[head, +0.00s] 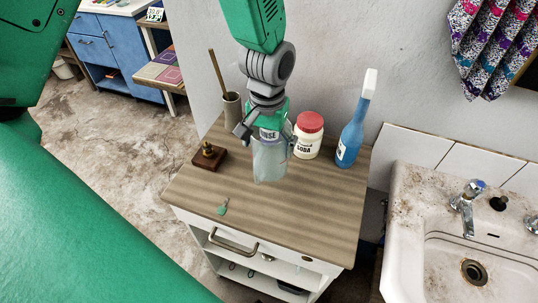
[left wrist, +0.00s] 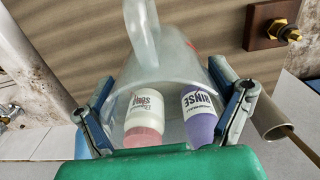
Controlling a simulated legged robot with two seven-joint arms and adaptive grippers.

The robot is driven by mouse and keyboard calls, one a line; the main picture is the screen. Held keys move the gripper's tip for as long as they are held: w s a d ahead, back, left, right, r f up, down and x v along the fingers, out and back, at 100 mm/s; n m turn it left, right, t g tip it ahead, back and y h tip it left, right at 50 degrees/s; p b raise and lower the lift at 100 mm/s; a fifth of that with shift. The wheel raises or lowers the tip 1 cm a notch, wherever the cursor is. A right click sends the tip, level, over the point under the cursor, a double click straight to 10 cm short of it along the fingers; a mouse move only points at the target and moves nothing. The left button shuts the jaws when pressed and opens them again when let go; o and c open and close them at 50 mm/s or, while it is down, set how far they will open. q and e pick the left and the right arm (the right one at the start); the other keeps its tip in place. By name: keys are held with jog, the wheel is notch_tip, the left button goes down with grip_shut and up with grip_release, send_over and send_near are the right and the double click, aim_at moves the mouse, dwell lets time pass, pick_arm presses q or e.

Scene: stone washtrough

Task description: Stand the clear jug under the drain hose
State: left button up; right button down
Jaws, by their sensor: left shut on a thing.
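The clear jug (head: 269,163) is pale and see-through, over the middle of the wood-topped cabinet. My left gripper (head: 267,142) is shut around it, a finger on each side. I cannot tell whether its base touches the top. In the left wrist view the jug (left wrist: 172,60) is between the fingers of the gripper (left wrist: 168,112), with its handle (left wrist: 142,35) showing at the top. A label reading RINSE (head: 268,134) shows behind the jug, on a bottle that looks purple in the wrist view (left wrist: 198,110). I cannot make out a drain hose. My right gripper is out of view.
On the cabinet top (head: 310,215) stand a red-lidded soda jar (head: 308,137), a blue spray bottle (head: 352,135), a cup with a stick (head: 232,108) and a wooden block with a brass fitting (head: 208,155). A small green item (head: 222,208) lies in front. A sink (head: 430,215) is at right.

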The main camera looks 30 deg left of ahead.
aim_at(269, 157)
pick_arm(q)
jog(key=f, duration=0.3)
jog(key=shift+d+f, duration=0.3)
jog(key=shift+d, duration=0.1)
jog(key=shift+f, duration=0.2)
jog(key=shift+a, duration=0.2)
jog(key=shift+a+f, duration=0.1)
jog(key=o, duration=1.5)
jog(key=shift+a, duration=0.1)
jog(key=shift+o, duration=0.2)
jog(key=shift+d, duration=0.2)
